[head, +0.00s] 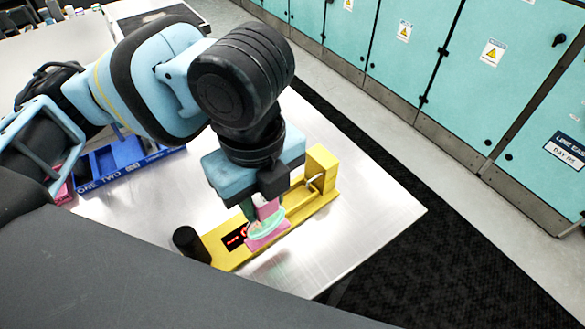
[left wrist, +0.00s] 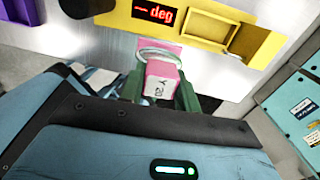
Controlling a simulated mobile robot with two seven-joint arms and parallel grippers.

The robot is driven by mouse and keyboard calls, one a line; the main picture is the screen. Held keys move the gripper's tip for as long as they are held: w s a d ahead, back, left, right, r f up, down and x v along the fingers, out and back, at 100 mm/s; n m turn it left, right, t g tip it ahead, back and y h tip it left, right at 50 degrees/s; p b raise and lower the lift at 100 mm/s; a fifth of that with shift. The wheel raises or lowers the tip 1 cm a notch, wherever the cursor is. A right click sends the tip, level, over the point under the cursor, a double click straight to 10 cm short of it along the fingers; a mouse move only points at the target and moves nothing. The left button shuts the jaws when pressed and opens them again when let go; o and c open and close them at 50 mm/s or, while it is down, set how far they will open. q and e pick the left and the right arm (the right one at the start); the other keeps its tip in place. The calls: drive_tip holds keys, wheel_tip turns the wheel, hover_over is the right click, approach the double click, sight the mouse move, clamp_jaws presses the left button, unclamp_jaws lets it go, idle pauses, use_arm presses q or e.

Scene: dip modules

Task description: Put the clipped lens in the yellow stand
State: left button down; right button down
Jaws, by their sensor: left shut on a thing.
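The yellow stand (head: 322,164) lies on the metal table in the head view, with a red-lit display (head: 235,237) on it. In the left wrist view the stand (left wrist: 190,27) shows a "deg" readout and a raised rectangular yellow frame (left wrist: 231,40). My left gripper (head: 259,214) is shut on the pink clip of the clipped lens (head: 267,228), over the stand's middle. In the left wrist view, green fingers (left wrist: 160,92) grip the pink clip (left wrist: 161,78), marked "Y 20", with the round clear lens beyond it. Whether the lens touches the stand cannot be told. My right gripper is not in view.
A dark cylinder (head: 191,243) stands at the stand's near left end. A blue compartment tray (head: 125,154) lies at the left, with a pink item (head: 64,191) beside it. Bare tabletop (head: 375,205) lies right of the stand. Teal cabinets (head: 470,90) stand beyond the table.

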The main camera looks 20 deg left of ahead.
use_arm(q)
drive_tip(key=w, duration=0.9)
drive_tip(key=shift+d+f+b, duration=0.35)
drive_tip(key=shift+f+b, duration=0.05)
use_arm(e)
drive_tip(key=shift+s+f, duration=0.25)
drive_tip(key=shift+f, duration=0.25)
use_arm(q)
drive_tip(key=shift+w, duration=0.2)
drive_tip(key=shift+w+f, duration=0.15)
drive_tip(key=shift+f, duration=0.75)
drive_tip(key=shift+w+f, duration=0.15)
drive_tip(key=shift+f, duration=0.75)
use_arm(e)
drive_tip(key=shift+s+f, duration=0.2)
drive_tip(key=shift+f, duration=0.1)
use_arm(q)
drive_tip(key=c, duration=1)
unclamp_jaws()
drive_tip(key=shift+f, duration=0.15)
